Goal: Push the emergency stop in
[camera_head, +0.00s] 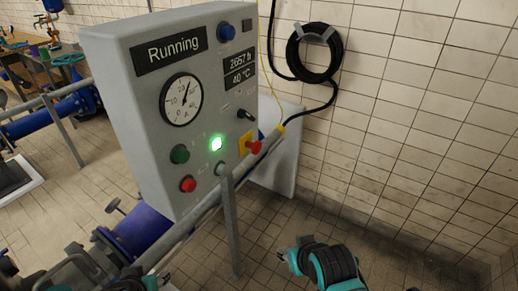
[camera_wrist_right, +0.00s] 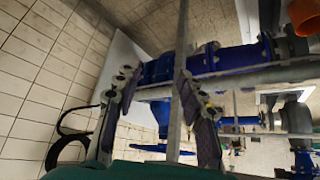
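The emergency stop (camera_head: 254,147) is a red mushroom button on a yellow plate, at the lower right of the grey control box (camera_head: 150,130) in the head view. I cannot tell whether it is in or out. My right arm shows at the bottom of the head view, below and right of the button and apart from it. In the right wrist view my right gripper (camera_wrist_right: 155,95) has its two fingers spread, with nothing held between them. Parts that look like my left gripper (camera_head: 112,268) are at the bottom left edge, partly cut off; its opening is unclear.
The box carries a lit green lamp (camera_head: 217,143), a green button (camera_head: 180,154), a red button (camera_head: 188,185), a gauge (camera_head: 181,99) and a "Running" display (camera_head: 171,50). A grey post (camera_head: 231,225) and rail stand before it. A black hose (camera_head: 314,53) hangs on the tiled wall.

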